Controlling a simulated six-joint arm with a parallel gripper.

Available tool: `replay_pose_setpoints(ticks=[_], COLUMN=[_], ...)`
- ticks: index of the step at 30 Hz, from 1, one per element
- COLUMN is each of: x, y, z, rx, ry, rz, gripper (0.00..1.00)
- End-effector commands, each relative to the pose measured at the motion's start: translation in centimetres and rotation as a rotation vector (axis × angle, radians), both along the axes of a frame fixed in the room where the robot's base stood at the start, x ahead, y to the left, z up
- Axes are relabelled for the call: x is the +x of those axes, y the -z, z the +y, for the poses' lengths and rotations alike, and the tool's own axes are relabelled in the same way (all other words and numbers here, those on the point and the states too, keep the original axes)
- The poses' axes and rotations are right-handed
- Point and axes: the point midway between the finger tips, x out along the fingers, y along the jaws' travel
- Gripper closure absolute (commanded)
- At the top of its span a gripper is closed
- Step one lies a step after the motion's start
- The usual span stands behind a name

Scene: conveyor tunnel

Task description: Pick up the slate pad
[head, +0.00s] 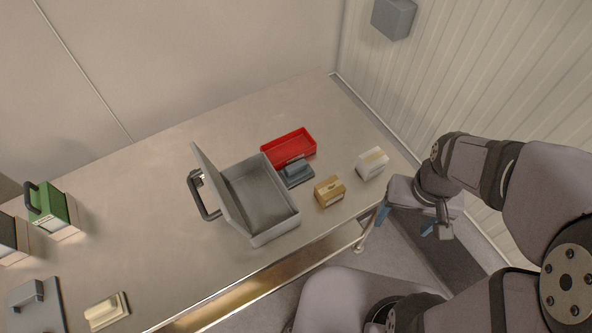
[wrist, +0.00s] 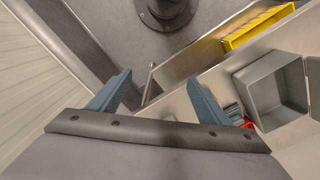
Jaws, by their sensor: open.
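A small slate-blue pad with a raised handle (head: 296,173) lies on the table between the open grey case and the red tray, close to both. In the wrist view a small dark part of what looks like it (wrist: 234,113) shows beside the right finger; the rest is hidden. A larger grey pad with a handle (head: 36,306) lies at the table's lower left. My gripper (head: 405,222) is open and empty, beyond the table's front edge and to the right of the slate-blue pad. Its two blue fingers show spread in the wrist view (wrist: 160,82).
The grey case (head: 275,231) stands left of the pad, lid raised. The red tray (head: 309,155) is behind it. A tan box (head: 329,192) and white box (head: 372,163) stand to its right. A ribbed wall (head: 470,70) bounds the right side.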

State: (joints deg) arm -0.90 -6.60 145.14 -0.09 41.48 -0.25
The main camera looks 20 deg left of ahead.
Motion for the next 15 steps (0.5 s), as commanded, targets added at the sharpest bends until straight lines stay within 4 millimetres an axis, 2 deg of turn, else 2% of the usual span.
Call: replay_pose_setpoints(ticks=[5, 8, 11, 15], x=[3.8, 6.9, 10.2, 13.9], y=[0.1, 0.4, 1.1, 2.7], z=[2.3, 4.8, 8.5, 14.6], rx=[0.0, 0.0, 0.0, 0.0], ry=[-0.1, -0.193, -0.302, -0.457], rz=[0.001, 0.002, 0.004, 0.004], gripper=[0.29, 0.29, 0.29, 0.29])
